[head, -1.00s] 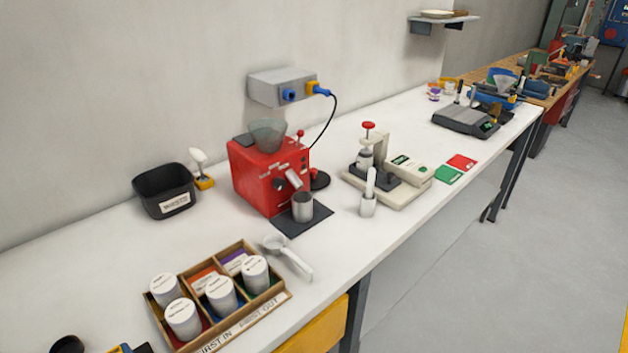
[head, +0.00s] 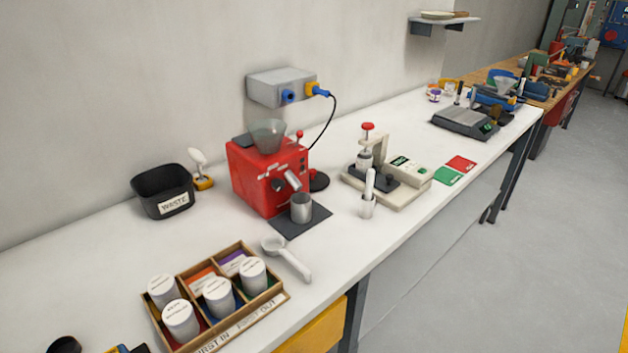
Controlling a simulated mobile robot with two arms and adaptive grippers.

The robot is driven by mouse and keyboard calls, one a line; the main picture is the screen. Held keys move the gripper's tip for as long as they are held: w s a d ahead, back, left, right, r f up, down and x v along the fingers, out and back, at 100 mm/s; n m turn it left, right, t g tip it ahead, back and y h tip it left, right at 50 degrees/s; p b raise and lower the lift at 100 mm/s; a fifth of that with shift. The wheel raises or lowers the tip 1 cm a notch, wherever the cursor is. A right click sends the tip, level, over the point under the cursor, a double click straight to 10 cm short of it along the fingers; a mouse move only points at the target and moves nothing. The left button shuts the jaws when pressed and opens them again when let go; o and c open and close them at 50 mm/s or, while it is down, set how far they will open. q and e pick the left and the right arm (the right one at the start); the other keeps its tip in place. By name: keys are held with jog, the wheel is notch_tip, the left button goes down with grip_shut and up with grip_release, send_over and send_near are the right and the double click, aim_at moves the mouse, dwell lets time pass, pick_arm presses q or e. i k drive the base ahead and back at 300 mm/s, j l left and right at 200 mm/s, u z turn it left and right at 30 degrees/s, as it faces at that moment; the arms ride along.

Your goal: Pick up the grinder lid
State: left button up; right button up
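The red grinder (head: 262,178) stands on the white bench against the wall, with an open, see-through grey hopper (head: 268,135) on top. A grey metal cup (head: 301,207) stands on a dark mat (head: 312,222) in front of the grinder. Neither of my grippers shows in the head view.
A press-like device (head: 385,180) and a white upright holder (head: 368,202) stand right of the lid. A black waste bin (head: 164,191) is left of the grinder. A white scoop (head: 288,257) and a wooden tray (head: 268,308) of canisters lie in front. A cord hangs behind.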

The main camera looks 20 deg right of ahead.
aim_at(318, 181)
jog(key=i+l, duration=0.1)
jog(key=l, duration=0.45)
jog(key=i+l, duration=0.15)
jog(key=l, duration=0.35)
jog(key=i+l+u, duration=0.1)
jog(key=l, duration=0.45)
jog(key=i+l, duration=0.1)
jog(key=l, duration=0.4)
jog(key=i+l, duration=0.1)
jog(key=l, duration=0.45)
jog(key=i+u, duration=0.05)
